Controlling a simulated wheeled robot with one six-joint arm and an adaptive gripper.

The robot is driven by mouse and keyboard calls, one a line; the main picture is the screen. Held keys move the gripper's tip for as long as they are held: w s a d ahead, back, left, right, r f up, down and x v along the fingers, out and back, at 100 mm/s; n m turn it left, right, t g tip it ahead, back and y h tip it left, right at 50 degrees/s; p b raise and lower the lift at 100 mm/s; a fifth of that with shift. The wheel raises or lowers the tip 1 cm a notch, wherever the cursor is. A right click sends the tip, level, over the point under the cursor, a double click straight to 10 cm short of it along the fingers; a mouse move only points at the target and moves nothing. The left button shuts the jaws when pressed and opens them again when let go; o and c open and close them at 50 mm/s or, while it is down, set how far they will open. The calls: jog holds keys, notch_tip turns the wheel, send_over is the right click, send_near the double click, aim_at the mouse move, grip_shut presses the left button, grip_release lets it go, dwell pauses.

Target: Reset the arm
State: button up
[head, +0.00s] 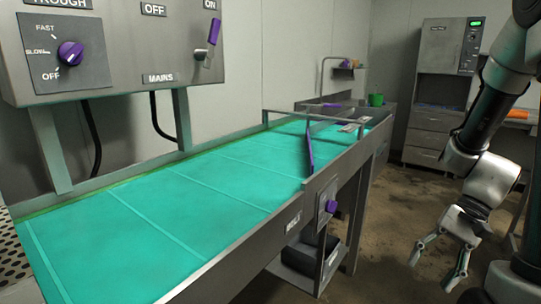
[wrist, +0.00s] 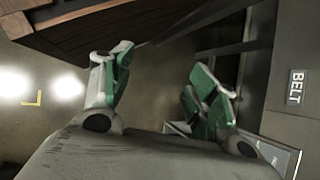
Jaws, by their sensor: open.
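My gripper (head: 440,265) hangs at the right of the head view, beside the conveyor and apart from it, with its fingers pointing down and to the left. The wrist view also shows my gripper (wrist: 160,85), with its two green-padded fingers spread wide and nothing between them. Brown floor shows between the fingers. My arm comes down from the upper right corner of the head view.
A conveyor with a green belt (head: 150,226) fills the left and middle. A control panel (head: 122,48) with a purple knob (head: 70,53) stands behind it. A grey cabinet (head: 432,95) stands at the back. Floor (head: 385,215) between conveyor and arm is clear.

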jog(key=s+r+n+t+h, duration=0.1)
jog(key=r+n+t+h, duration=0.2)
jog(key=r, duration=0.5)
jog(key=s+d+r+n+t+h, duration=0.1)
jog(key=s+r+n+t+h, duration=0.1)
jog(key=r, duration=0.7)
jog(key=shift+s+d+n+t+h, duration=0.25)
jog(key=shift+n+t+h, duration=0.55)
jog(key=shift+n+t, duration=0.4)
